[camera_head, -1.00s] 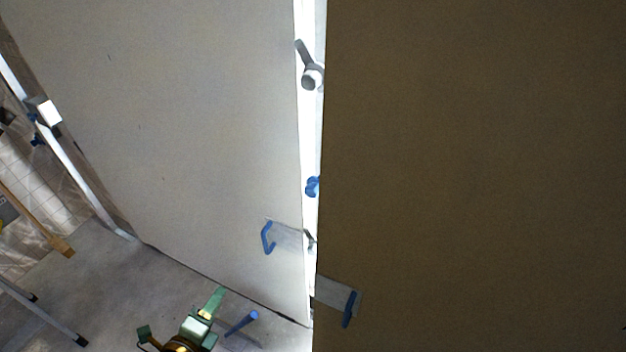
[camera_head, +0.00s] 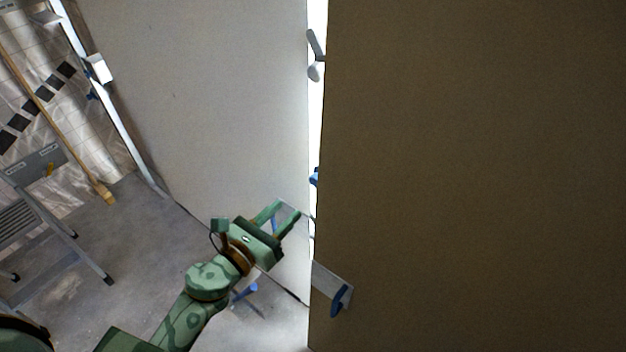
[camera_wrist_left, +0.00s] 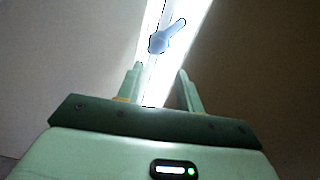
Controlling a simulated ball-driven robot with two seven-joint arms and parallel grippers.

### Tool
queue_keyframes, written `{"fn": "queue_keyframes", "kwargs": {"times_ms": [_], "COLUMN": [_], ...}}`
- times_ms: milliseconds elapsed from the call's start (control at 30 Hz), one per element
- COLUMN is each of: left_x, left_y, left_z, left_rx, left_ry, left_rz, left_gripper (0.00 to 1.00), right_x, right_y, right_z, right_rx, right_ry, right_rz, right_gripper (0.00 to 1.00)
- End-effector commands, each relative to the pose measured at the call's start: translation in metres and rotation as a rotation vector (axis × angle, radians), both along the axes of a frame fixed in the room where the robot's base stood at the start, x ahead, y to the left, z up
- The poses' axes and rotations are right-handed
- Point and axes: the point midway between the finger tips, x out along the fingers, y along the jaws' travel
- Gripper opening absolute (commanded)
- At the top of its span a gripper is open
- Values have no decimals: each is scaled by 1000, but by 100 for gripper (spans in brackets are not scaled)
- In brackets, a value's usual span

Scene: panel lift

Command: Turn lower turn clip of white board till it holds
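The white board (camera_head: 190,110) stands upright on the left, beside a bright gap. A grey turn clip (camera_head: 315,58) shows high in this gap. A small blue part (camera_head: 314,177) shows lower, partly hidden by the brown panel's edge. My left gripper (camera_head: 281,211) is open and empty, in front of the board's lower right part, over a blue-handled bracket. In the left wrist view, a pale bluish turn clip (camera_wrist_left: 159,42) lies ahead of the open fingers (camera_wrist_left: 160,82), apart from them, its arm pointing up right. I cannot tell which clip this is. My right gripper is not in view.
A large brown panel (camera_head: 470,170) fills the right side. A bracket with a blue handle (camera_head: 340,300) sits at its lower left edge. A grey stepladder (camera_head: 40,215), a wooden pole (camera_head: 60,125) and a metal upright (camera_head: 125,130) stand left.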

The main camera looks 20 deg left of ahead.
Motion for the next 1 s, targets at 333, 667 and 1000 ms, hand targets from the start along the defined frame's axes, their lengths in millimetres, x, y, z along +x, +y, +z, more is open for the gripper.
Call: {"fn": "queue_keyframes", "kwargs": {"times_ms": [333,667,1000], "left_x": [78,102,102], "left_y": [-29,-37,-37], "left_z": [1,0,0], "left_rx": [-3,-3,-3], "left_ry": [-1,1,1], "left_rz": [1,1,1], "left_gripper": [37,37,5], "right_x": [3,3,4], "right_y": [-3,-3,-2], "right_z": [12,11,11], "right_rx": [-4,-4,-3], "right_ry": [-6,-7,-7], "right_rz": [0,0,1], "right_gripper": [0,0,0]}}
